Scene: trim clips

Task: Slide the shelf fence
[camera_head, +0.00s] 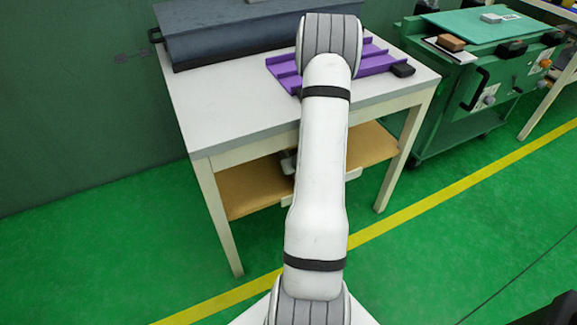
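The tan lower shelf (252,190) sits under the grey-topped table and shows on both sides of my arm. A pale strip (266,201) shows at its front edge, left of my arm. I cannot tell whether this is the shelf fence. A small dark and grey shape shows at the shelf just left of my arm, too covered to identify. My arm rises through the middle of the view and hides the centre of the shelf. My gripper's fingers do not show, so their state and any contact are hidden.
The table top (235,105) holds a dark grey case (235,35), a purple ribbed tray (370,65) and a small black block (403,71). A green wheeled cart (480,85) stands right. The green floor is clear in front, crossed by a yellow line (440,195).

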